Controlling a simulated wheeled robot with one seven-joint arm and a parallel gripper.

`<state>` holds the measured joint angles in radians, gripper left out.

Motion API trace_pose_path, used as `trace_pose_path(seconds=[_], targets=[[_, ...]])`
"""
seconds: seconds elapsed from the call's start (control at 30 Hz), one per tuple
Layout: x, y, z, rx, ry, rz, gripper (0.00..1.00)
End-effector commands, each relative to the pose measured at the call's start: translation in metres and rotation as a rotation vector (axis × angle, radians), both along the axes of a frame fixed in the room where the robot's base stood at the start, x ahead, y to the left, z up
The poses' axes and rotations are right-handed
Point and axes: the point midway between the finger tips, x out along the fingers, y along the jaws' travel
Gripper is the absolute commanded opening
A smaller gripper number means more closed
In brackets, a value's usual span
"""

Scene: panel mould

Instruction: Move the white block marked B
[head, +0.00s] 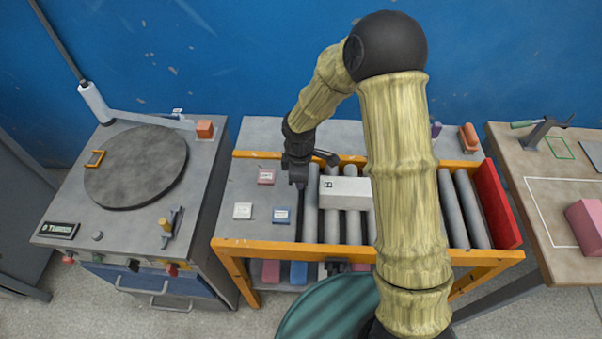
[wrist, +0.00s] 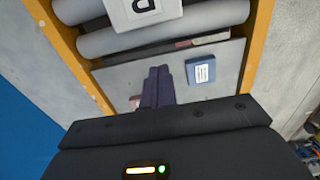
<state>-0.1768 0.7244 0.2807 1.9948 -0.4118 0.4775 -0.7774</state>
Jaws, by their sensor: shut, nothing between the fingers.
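The white block marked B (head: 348,191) lies across the grey rollers of the orange-framed conveyor in the head view. Its dark marking is near its left end, and my arm hides its right end. In the wrist view only one end of the block (wrist: 143,12) shows at the top edge, with the mark cut off and upside down. My gripper (head: 299,184) is just left of the block's left end. In the wrist view its fingers (wrist: 158,84) are together, empty and apart from the block, over the grey plate.
Pink (head: 266,177), white (head: 243,211) and blue (head: 282,215) small blocks lie on the plate left of the rollers. A red end stop (head: 497,205) closes the conveyor's right end. A turntable (head: 136,167) stands left, a wooden bench (head: 540,165) right.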

Motion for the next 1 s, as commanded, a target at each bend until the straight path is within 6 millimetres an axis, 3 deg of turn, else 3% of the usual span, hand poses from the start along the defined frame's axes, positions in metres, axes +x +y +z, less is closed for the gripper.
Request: trace_pose_path(seconds=[0.3, 0.4, 0.6, 1.0], targets=[[-0.001, 0.0, -0.057, -0.002, 0.004, 0.001, 0.0], [-0.001, -0.02, -0.052, -0.001, 0.001, -0.004, 0.0], [-0.002, -0.038, -0.053, 0.0, 0.0, -0.001, 0.0], [-0.002, -0.04, -0.054, 0.0, -0.001, 0.001, 0.0]])
